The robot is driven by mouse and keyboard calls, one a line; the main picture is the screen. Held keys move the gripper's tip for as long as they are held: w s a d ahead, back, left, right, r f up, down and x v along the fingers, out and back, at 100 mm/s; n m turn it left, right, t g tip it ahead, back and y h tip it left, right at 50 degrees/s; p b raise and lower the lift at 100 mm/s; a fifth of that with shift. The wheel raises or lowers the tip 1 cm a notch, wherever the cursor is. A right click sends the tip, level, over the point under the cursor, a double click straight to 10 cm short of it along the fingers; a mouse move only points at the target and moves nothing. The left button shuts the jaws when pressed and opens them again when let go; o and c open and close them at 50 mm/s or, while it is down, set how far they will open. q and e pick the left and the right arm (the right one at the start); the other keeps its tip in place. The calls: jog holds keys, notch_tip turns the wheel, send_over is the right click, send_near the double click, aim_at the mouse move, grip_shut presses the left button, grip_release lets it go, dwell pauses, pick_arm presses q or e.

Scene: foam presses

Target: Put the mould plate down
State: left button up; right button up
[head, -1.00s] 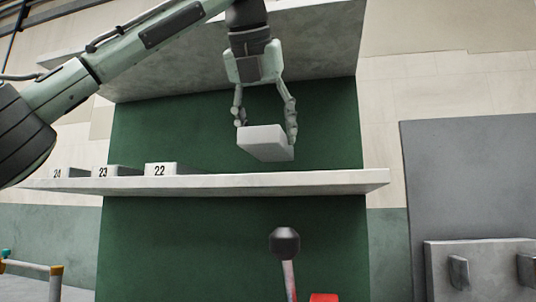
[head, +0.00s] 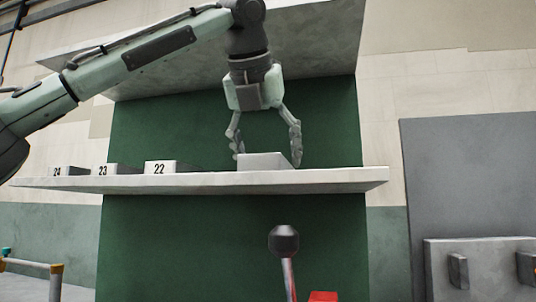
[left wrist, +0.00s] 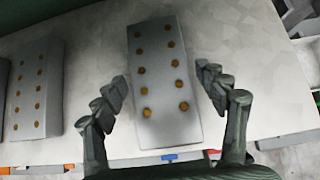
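The mould plate (head: 262,163) is a pale grey block lying on the white shelf (head: 335,181), to the right of the numbered plates. In the left wrist view the plate (left wrist: 158,70) shows two rows of brown round spots on its top. My left gripper (head: 267,156) is above the shelf with its fingers on either side of the plate. The left wrist view shows narrow gaps between the fingers (left wrist: 164,78) and the plate's sides, so the gripper is open. My right gripper is not in view.
Plates marked 22 (head: 160,168), 23 (head: 108,170) and 24 (head: 68,172) stand on the shelf to the left. The shelf's right end is bare. Below is a black-knobbed lever (head: 284,241); a grey panel (head: 470,180) stands at right.

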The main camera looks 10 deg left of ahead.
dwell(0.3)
pick_arm(q)
jog(key=shift+s+r, duration=0.1)
jog(key=shift+r, duration=0.15)
jog(key=v, duration=1.1)
jog(key=shift+s+r, duration=0.2)
jog(key=shift+s, duration=0.05)
